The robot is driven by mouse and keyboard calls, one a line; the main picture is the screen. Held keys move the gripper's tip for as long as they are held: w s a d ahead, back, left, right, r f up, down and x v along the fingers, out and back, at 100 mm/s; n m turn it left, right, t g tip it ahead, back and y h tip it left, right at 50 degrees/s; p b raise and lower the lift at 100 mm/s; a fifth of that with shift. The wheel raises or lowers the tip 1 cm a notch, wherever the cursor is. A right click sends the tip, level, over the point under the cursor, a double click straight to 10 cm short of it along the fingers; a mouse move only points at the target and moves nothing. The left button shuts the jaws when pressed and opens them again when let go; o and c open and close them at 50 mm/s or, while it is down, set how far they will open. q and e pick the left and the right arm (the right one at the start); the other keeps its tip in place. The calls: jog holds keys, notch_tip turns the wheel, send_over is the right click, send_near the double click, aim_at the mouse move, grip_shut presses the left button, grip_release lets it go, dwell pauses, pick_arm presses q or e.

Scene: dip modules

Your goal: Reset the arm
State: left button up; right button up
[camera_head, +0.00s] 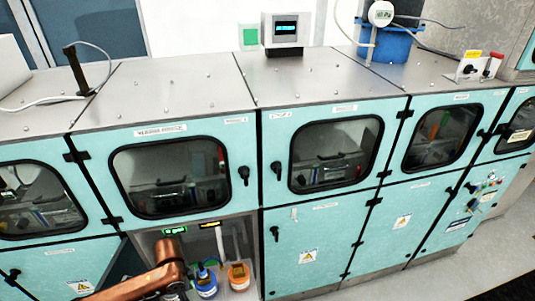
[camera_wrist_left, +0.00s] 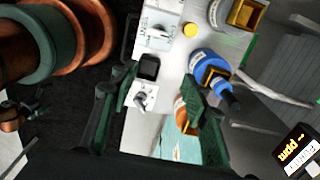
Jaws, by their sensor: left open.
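My left arm (camera_head: 150,282) is copper-coloured and reaches in from the bottom left of the head view, in front of an open lower bay of the teal cabinets. My left gripper (camera_wrist_left: 158,95) shows in the wrist view with its two dark green fingers apart. I see nothing between them except the background. The blue bottle also shows in the head view (camera_head: 206,284), right of my arm. My right gripper is in neither view.
An orange container (camera_head: 239,277) stands in the bay beside the blue bottle. Teal cabinet doors (camera_head: 320,245) flank the bay. The grey top (camera_head: 190,85) is mostly clear.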

pick_arm(q)
jog(key=s+d+f+n+t+h, duration=0.3)
jog(key=s+d+f+n, duration=0.25)
jog(key=d, duration=0.25)
jog(key=s+a+f+n+y, duration=0.35)
jog(key=s+a+n, duration=0.55)
jog(key=s+a, duration=0.55)
notch_tip(320, 180, down, 31)
jog(key=b, duration=0.4)
jog(key=s+f+g+b, duration=0.2)
jog(key=s+f+b, duration=0.1)
jog(key=s+f, duration=1.7)
notch_tip(320, 180, down, 3)
jog(key=shift+s+f+m, duration=0.1)
jog(key=shift+s+m, duration=0.2)
jog(key=shift+m, duration=0.05)
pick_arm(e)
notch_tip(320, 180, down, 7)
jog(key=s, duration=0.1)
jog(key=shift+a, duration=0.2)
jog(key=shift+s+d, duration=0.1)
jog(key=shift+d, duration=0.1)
